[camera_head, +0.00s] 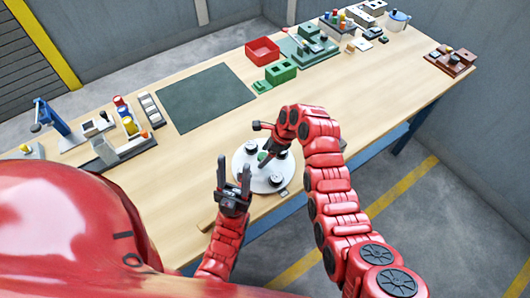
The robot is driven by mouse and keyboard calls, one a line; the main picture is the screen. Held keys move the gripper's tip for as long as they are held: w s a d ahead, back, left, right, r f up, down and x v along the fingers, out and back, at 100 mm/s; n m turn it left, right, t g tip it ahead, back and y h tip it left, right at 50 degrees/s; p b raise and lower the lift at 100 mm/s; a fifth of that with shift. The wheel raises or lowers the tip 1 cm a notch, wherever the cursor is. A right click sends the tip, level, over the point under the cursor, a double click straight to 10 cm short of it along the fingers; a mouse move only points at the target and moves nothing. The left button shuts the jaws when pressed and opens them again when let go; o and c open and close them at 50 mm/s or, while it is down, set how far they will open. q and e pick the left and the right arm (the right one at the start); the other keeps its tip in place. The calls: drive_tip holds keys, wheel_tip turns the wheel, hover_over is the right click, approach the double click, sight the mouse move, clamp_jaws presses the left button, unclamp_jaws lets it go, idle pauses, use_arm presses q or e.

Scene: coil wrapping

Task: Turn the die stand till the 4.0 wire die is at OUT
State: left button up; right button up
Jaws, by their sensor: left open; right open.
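The die stand (264,185) is a round pale plate near the table's front edge, with a green hub (262,156) and several dark dies around it. One die (276,180) sits at the plate's front right. The die sizes and the OUT mark are too small to read. My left gripper (234,172) is open, its fingers pointing up in the picture over the plate's left side. My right gripper (262,144) is open and reaches over the stand from the right. Its arm and fingers hide part of the stand. I cannot tell whether either gripper touches it.
A dark green mat (205,97) lies behind the stand. A red tray (262,51) and a green block (280,72) stand farther back. Coloured parts on a rack (125,148) and a blue tool (50,118) stand at left.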

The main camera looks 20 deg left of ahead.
clamp_jaws()
idle(0.4)
idle(1.0)
